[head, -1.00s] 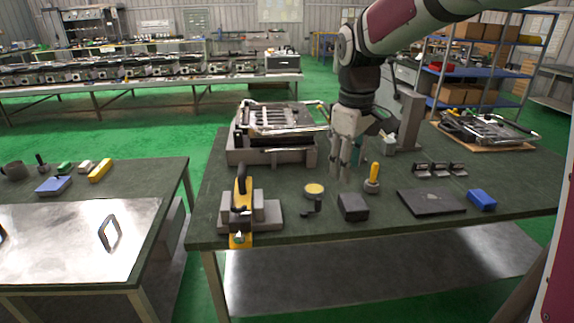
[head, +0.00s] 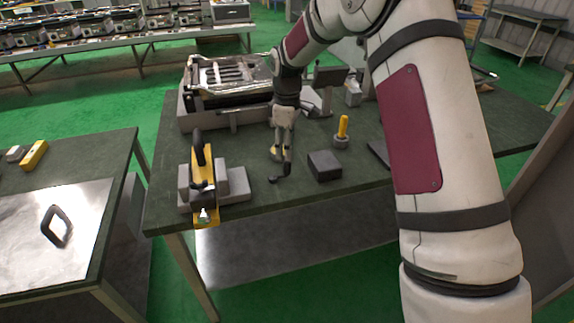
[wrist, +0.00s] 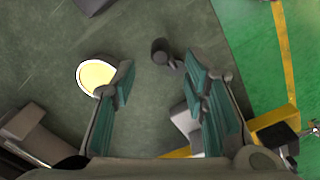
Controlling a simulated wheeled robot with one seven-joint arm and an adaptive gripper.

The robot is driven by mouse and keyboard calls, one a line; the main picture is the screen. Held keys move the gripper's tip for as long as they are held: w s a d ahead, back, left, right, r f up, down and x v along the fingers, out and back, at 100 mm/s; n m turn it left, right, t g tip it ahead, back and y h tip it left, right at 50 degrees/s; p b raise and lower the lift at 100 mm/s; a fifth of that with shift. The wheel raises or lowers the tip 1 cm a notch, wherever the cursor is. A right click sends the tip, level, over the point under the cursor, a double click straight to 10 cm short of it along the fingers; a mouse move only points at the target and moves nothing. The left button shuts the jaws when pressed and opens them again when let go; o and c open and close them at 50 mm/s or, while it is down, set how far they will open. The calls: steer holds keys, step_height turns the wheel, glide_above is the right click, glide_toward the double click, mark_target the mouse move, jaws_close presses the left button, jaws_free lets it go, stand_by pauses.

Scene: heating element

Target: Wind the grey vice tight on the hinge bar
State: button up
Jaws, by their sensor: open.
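The grey vice (head: 237,184) stands at the front left of the dark green table. A yellow bar (head: 206,197), perhaps the hinge bar, lies between its grey blocks, with a black upright handle (head: 198,150) and a silver piece at its front end. The wrist view shows part of a grey block (wrist: 183,118) and the yellow bar's end (wrist: 276,124), partly behind a finger. My gripper (head: 281,158) is open and empty, pointing down right of the vice. A small black crank-like piece (head: 281,177) lies close by; it also shows in the wrist view (wrist: 164,52).
A yellow disc (wrist: 97,76) lies beside my left finger in the wrist view. A dark block (head: 324,165) and a yellow-handled tool (head: 342,131) stand to the right. The heating unit (head: 228,117) stands behind. The table's front edge is close.

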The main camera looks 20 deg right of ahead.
mark_target(287, 165)
step_height(287, 165, down, 7)
steer(key=shift+f, duration=0.1)
steer(key=shift+c, duration=0.2)
jaws_close()
